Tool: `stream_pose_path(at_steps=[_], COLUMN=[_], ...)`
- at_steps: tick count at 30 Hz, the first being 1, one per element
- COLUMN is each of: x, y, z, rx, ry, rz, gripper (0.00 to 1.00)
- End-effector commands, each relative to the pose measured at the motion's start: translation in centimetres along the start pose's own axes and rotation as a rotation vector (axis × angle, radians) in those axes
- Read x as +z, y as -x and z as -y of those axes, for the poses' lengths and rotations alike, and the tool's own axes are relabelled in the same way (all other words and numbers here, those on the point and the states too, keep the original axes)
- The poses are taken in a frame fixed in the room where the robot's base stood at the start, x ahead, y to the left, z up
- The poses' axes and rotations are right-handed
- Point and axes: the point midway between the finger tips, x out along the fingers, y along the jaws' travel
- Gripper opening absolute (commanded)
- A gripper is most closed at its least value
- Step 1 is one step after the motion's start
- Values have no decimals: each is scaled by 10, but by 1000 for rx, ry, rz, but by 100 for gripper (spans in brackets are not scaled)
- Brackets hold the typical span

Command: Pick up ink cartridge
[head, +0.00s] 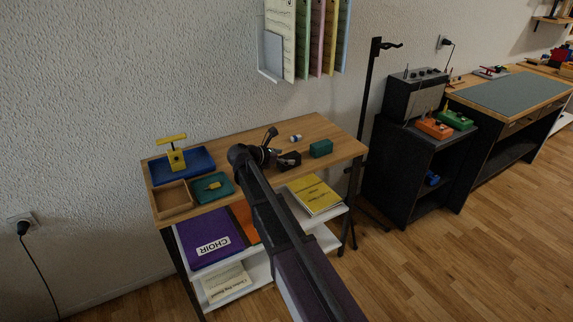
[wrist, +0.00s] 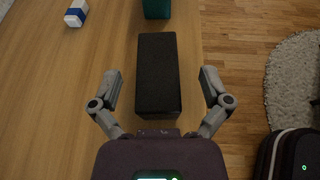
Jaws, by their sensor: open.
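A plain black block (wrist: 158,75), probably the ink cartridge, lies on the wooden bench top in the wrist view. It also shows in the head view (head: 290,161), beside my gripper (head: 272,146). In the wrist view my gripper (wrist: 161,76) is open, with one finger on each side of the block. Bare wood shows between the left finger and the block, and a narrower gap shows on the right. I see no contact. The exact height of the fingers above the bench is hard to tell.
A teal box (head: 321,148) lies just beyond the block. A white and blue piece (head: 296,138) lies farther back. A blue tray (head: 197,160), a wooden tray (head: 174,199) and a green tray (head: 222,192) stand on the left. The bench's edge runs close to the block's right side in the wrist view.

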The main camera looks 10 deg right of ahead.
Motion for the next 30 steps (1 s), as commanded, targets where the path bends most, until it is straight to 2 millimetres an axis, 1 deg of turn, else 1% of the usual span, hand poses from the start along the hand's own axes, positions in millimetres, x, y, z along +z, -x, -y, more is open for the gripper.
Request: stream_pose_path(at_steps=[1,3,7,25,26,27,29,30], x=[-2,-2,-1,0,0,0,0,0], y=[-8,-16,-24,-26,-26,-26,-26,-26], z=[-1,0,0,0,0,0,0,0], rx=[-1,-2,0,0,0,0,0,0], ry=[0,-1,-1,-1,-1,-1,-1,-1], rz=[0,0,0,0,0,0,0,0], gripper=[97,97,97,97,91,79,62,50])
